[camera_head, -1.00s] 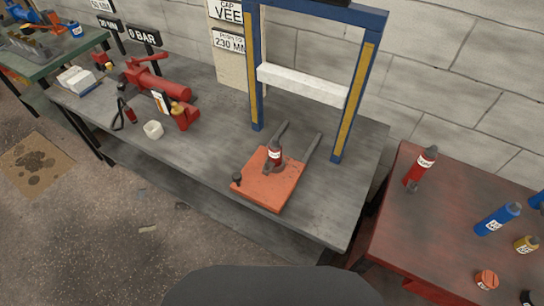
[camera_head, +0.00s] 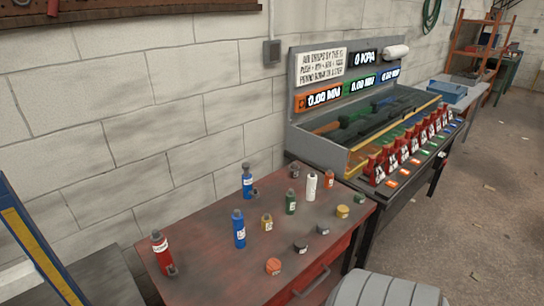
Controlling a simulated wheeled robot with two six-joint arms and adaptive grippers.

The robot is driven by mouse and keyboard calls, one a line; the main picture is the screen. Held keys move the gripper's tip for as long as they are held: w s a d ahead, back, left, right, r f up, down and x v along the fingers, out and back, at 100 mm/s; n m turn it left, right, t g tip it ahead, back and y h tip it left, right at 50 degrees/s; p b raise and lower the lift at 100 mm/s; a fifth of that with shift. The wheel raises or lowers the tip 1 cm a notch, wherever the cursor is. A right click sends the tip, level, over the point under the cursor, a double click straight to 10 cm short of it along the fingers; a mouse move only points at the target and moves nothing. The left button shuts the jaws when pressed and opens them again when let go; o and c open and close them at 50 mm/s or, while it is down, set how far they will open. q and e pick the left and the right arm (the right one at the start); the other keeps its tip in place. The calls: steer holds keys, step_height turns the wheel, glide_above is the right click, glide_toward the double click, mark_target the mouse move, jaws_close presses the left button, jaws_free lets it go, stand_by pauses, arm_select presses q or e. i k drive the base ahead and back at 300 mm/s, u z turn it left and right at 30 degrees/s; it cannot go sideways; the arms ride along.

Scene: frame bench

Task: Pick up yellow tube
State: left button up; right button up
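A small yellow tube (camera_head: 267,222) with a white label stands upright on the red table (camera_head: 205,238), right of a taller blue tube (camera_head: 239,229). A low yellow round piece (camera_head: 342,211) sits farther right on the same table. Neither of my grippers shows in this view.
The table also holds a red tube (camera_head: 161,254), another blue tube (camera_head: 247,182), a green tube (camera_head: 291,202), a white tube (camera_head: 312,187) and several low round pieces. A grey bench (camera_head: 318,153) with displays and red bottles adjoins at the right.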

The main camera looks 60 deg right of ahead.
mark_target(266, 220)
steer(key=z, duration=2.45)
steer(key=k, duration=1)
steer(key=z, duration=1.4)
steer(key=i, duration=1.75)
steer(key=u, duration=0.5)
steer(key=i, duration=1.05)
steer(key=u, duration=1.65)
steer(key=i, duration=0.8)
steer(key=u, duration=1.05)
steer(key=i, duration=0.25)
steer(key=u, duration=0.1)
